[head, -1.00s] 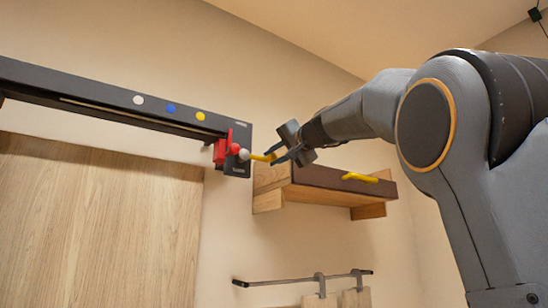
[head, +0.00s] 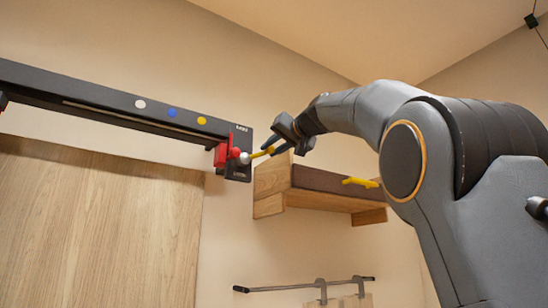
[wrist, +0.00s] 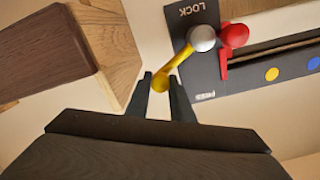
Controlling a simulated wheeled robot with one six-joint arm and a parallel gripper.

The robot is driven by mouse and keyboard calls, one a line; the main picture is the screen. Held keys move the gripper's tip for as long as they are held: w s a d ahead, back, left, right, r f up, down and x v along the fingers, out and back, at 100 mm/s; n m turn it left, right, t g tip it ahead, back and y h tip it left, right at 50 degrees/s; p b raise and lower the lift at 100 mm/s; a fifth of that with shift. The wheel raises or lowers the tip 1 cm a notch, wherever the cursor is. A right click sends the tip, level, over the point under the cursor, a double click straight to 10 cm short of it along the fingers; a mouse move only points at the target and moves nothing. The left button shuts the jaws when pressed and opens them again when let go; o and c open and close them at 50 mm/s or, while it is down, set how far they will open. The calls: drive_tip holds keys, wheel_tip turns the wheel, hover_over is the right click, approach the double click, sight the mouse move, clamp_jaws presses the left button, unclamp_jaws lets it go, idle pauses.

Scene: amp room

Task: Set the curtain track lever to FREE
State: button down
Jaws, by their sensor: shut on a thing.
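The lever is a yellow handle (head: 261,154) on a white ball, beside a red knob and red bracket (head: 221,155) at the right end of the dark curtain track (head: 110,103). It also shows in the wrist view (wrist: 181,66), slanting down-left from the white ball. My gripper (head: 274,147) is shut on the handle's outer end, which lies between the two fingers in the wrist view (wrist: 161,88). In the head view the handle tilts up to the right. The upside-down wrist view shows LOCK at the plate's top and FREE lower down.
A wooden wall shelf (head: 272,190) with a dark front and a yellow handle (head: 360,183) is close below my gripper. White, blue and yellow dots mark the track. A wood panel (head: 95,225) stands below it. A rail (head: 300,286) is lower on the wall.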

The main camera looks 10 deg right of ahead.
drive_tip(key=s+a+r+n, duration=0.1)
drive_tip(key=a+r+n, duration=0.2)
drive_tip(key=n, duration=0.5)
drive_tip(key=shift+s+a+r+n, duration=0.15)
drive_tip(key=shift+a+r+n, duration=0.2)
drive_tip(key=shift+a, duration=0.5)
drive_tip(key=c, duration=1.5)
unclamp_jaws()
drive_tip(key=shift+a, duration=0.1)
drive_tip(key=shift+c, duration=0.2)
drive_tip(key=shift+r, duration=0.1)
drive_tip(key=b+v, duration=0.4)
drive_tip(key=v, duration=0.4)
